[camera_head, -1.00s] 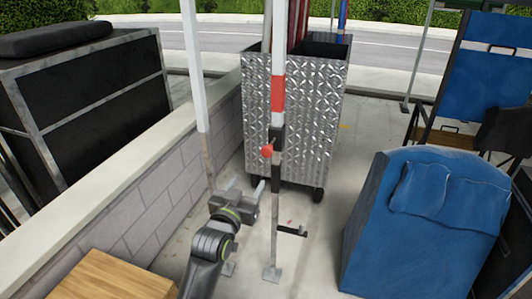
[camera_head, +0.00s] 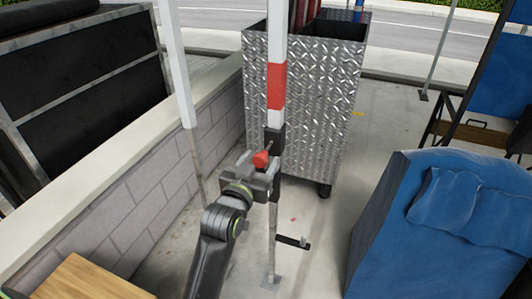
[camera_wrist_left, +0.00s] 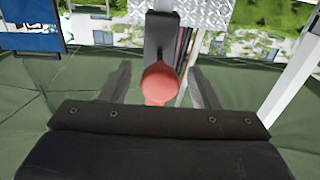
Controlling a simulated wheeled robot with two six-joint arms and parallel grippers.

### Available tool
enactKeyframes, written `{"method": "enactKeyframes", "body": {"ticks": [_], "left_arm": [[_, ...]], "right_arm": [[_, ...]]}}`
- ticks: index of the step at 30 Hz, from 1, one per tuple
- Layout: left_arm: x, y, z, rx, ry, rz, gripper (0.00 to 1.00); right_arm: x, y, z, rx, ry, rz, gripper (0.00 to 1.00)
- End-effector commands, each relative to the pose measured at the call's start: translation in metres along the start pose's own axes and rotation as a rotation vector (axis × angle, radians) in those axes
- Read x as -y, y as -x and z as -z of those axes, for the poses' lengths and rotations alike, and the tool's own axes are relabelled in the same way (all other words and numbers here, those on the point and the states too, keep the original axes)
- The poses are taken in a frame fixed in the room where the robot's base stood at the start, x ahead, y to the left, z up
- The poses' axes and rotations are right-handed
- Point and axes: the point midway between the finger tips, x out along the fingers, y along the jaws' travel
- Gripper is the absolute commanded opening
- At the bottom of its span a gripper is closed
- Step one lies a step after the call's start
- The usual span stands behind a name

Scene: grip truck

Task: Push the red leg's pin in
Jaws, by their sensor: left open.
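The red-banded leg (camera_head: 276,85) is a white upright pole with a red band, a black clamp (camera_head: 273,140) below it and a thinner grey lower tube. The pin's red knob (camera_head: 260,159) sticks out of the clamp on its left side. In the left wrist view the red knob (camera_wrist_left: 160,82) sits in the middle, between the two fingers, with the dark clamp (camera_wrist_left: 161,35) behind it. My left gripper (camera_head: 262,172) is open and right at the knob; the fingers (camera_wrist_left: 158,84) stand apart on both sides of it without visible contact. My right gripper is not in view.
A second white leg (camera_head: 177,70) stands to the left by a low block wall (camera_head: 130,205). A diamond-plate cart (camera_head: 310,100) stands behind the red leg. A blue padded chair (camera_head: 425,220) is at the right. A wooden box (camera_head: 85,280) is at the lower left.

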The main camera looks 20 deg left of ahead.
Motion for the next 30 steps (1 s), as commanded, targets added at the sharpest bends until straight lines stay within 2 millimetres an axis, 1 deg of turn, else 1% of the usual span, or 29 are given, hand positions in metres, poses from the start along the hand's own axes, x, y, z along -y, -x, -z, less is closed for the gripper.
{"method": "enactKeyframes", "body": {"ticks": [11,12,24,25,28,30], "left_arm": [[-0.0002,0.0012,-0.0001,0.000,0.000,0.001,0.56],[-0.0002,0.0012,-0.0001,0.000,0.000,0.001,0.54],[-0.0002,0.0011,-0.0002,0.000,0.000,0.001,0.02],[-0.0002,0.0011,-0.0002,0.000,0.000,0.001,0.00],[-0.0002,0.0005,0.0000,0.000,0.000,0.001,0.00],[-0.0004,-0.0036,0.0005,0.000,0.000,0.000,0.00]], "right_arm": [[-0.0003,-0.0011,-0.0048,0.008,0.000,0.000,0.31],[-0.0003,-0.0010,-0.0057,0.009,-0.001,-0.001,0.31],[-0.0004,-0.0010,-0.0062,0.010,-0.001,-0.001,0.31],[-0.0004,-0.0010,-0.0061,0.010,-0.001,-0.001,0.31],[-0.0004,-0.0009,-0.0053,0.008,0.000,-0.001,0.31],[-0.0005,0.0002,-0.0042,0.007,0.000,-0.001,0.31]]}}
